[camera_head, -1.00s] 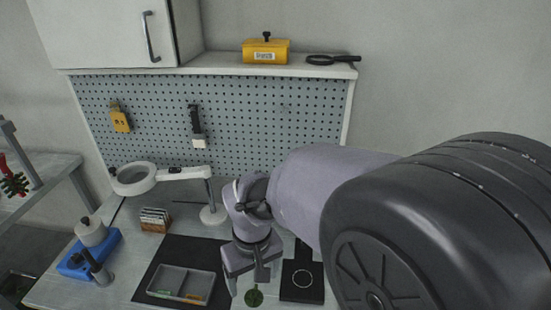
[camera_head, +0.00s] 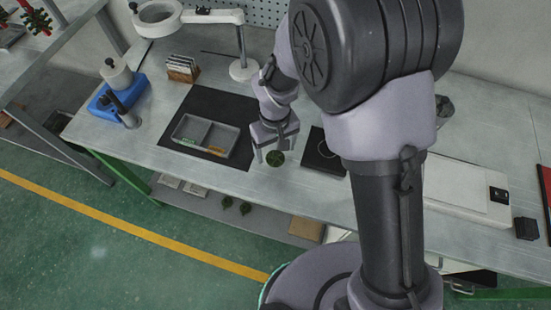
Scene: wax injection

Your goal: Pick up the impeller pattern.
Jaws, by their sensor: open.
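A small dark green round piece, which looks like the impeller pattern (camera_head: 275,159), lies on the grey bench near its front edge, between the black mat and a black square plate. My gripper (camera_head: 272,148) points down just above or behind it, with its fingers apart and nothing visible between them. I cannot tell how high the fingertips are over the piece.
A grey divided tray (camera_head: 206,136) with small green and orange items sits on the black mat (camera_head: 231,105) to the left. The black plate (camera_head: 322,156) with a ring is close on the right. A magnifier lamp (camera_head: 243,68) stands behind. Similar green pieces (camera_head: 236,204) lie on the lower shelf.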

